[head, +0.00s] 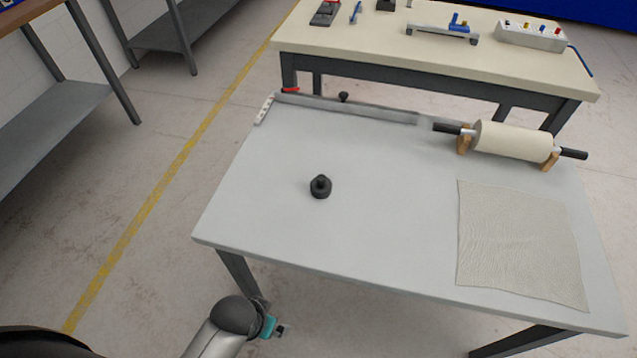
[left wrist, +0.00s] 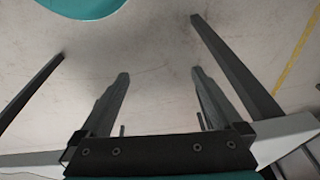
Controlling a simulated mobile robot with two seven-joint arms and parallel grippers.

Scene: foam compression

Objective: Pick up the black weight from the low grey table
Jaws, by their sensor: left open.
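The black weight (head: 320,187), a round base with a knob on top, stands upright on the left-middle part of the low grey table (head: 390,235) in the head view. My left arm comes in at the bottom of the head view, in front of the table's near left corner and apart from the weight. In the left wrist view my left gripper (left wrist: 160,76) has its fingers spread with nothing between them. That view shows floor and table legs (left wrist: 235,65), not the weight. My right gripper is not in view.
A cream roll on wooden stands (head: 513,142) and a cloth sheet (head: 522,245) occupy the table's right side. A metal rail (head: 370,108) and a small black knob (head: 343,97) are at its back edge. The tabletop around the weight is clear. A cream workbench (head: 400,50) stands behind.

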